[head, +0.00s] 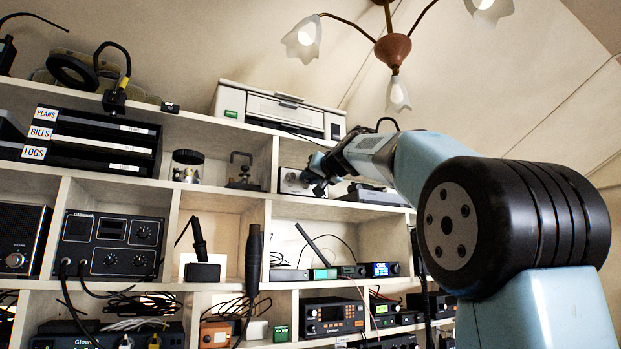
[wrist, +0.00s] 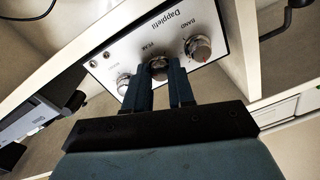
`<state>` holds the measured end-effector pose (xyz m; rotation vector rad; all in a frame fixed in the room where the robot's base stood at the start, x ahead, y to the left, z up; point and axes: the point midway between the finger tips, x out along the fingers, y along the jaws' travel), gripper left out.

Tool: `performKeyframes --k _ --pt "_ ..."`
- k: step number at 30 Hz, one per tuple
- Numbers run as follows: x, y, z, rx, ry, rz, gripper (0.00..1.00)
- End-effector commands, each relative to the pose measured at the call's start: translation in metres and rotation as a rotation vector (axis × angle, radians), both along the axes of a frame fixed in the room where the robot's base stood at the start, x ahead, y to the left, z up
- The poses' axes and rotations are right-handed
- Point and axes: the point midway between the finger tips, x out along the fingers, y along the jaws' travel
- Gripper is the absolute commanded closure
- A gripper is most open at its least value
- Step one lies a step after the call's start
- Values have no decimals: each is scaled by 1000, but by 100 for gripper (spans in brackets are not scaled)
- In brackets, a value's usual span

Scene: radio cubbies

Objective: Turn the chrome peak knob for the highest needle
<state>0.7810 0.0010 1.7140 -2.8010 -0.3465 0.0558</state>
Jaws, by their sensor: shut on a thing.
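The tuner box with a pale front panel (wrist: 125,52) has several knobs and shows upside down in the wrist view. The peak knob (wrist: 158,65), chrome, is the middle one, and its label seems to read PEAK. My gripper (wrist: 160,78) is shut on this knob, one finger on each side, and the fingers hide part of it. The chrome band knob (wrist: 198,47) and another chrome knob (wrist: 123,84) sit on either side. In the head view my gripper (head: 318,178) is at the panel (head: 292,182) on the upper shelf. No needle can be made out.
A grey device (wrist: 40,120) stands beside the tuner in the wrist view. In the head view a clamp-like tool (head: 242,172) is left of the tuner, and a printer (head: 280,108) stands above. Shelf boards and dividers (head: 335,210) surround the cubby closely.

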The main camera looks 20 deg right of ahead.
Motion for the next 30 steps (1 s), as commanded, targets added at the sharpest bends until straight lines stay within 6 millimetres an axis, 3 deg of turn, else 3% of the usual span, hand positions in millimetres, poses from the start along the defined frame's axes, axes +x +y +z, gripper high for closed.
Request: performKeyframes --k 11,30 --pt "0 -2 0 -45 -7 -2 100" --pt "1 -1 -1 -429 -82 -1 100"
